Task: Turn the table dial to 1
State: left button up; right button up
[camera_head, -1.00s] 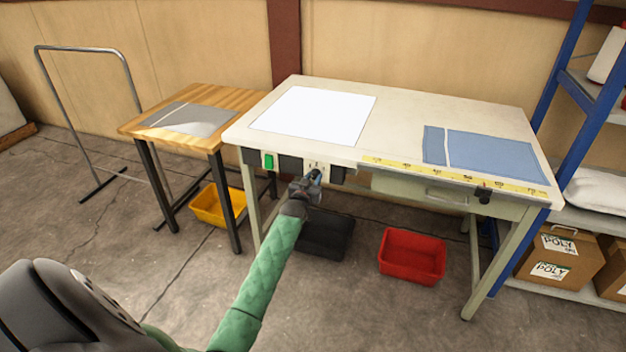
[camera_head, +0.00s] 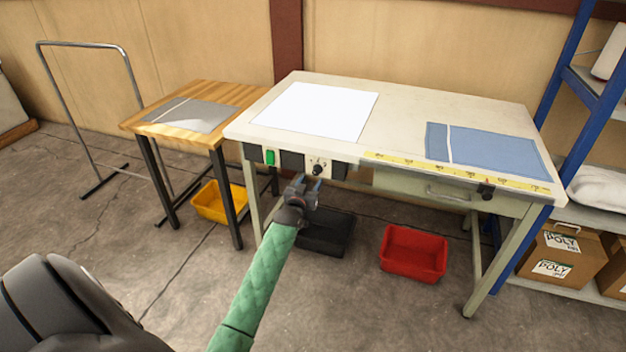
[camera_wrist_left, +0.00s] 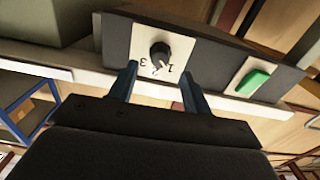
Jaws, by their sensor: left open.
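The table dial (camera_head: 317,170) is a black knob on a pale plate in the control panel on the worktable's front edge. In the left wrist view the dial (camera_wrist_left: 160,52) appears upside down, with a 3 and a 1 printed beside it. Its pointer seems turned toward the 1 side, but the exact setting is hard to tell. My left gripper (camera_head: 308,186) is open and empty, just in front of and below the dial, apart from it. In the wrist view its two fingertips (camera_wrist_left: 158,72) flank the plate, with the knob beyond them. My right gripper is not in view.
A green button (camera_head: 270,157) sits left of the dial on the panel. The worktable (camera_head: 400,110) carries a white sheet (camera_head: 316,110) and blue fabric (camera_head: 490,147). Black (camera_head: 326,236), red (camera_head: 413,252) and yellow bins (camera_head: 216,205) stand on the floor below.

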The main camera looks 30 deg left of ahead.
pick_arm(q)
jog(key=shift+v, duration=1.25)
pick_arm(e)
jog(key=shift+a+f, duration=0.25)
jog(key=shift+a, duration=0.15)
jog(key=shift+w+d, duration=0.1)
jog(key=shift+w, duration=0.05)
pick_arm(q)
jog(key=s+d+f+m+g+h, duration=0.25)
jog(key=s+d+g, duration=0.75)
jog(key=s+d, duration=0.9)
jog(key=s+d+f+m+g+h+p, duration=0.1)
jog(key=s+d, duration=0.5)
jog(key=s, duration=0.3)
jog(key=s+d+f+g+h+p, duration=0.1)
jog(key=s+d+f+g, duration=0.1)
jog(key=s+d, duration=0.4)
jog(key=s+d+f+m+g+h+p, duration=0.1)
jog(key=s+d, duration=0.5)
jog(key=s, duration=0.7)
jog(key=shift+s+f+m+g, duration=0.2)
jog(key=shift+f+m+g, duration=0.15)
jog(key=shift+g, duration=0.35)
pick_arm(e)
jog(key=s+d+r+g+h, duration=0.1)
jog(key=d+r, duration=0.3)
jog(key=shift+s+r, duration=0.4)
